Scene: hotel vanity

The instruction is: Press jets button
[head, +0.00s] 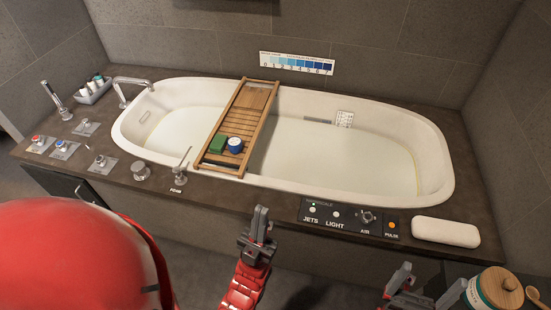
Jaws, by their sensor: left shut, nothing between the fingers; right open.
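The jets button (312,210) is a small pale button above the word JETS on the dark control panel (350,228) at the tub's front edge. A small green light shows just above it. My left gripper (261,213) is shut and empty, to the left of the panel and apart from the button. Its fingers point up in the picture, near the front edge of the surround. My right gripper (432,277) is open, low at the right, in front of the surround; part of it is cut off by the frame.
The panel also has a light button (336,214), an air knob (366,217) and an orange pulse button (391,225). A white pillow (445,232) lies right of it. A wooden tray (242,108) spans the water-filled tub (437,150). A lidded jar (497,290) stands near my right gripper.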

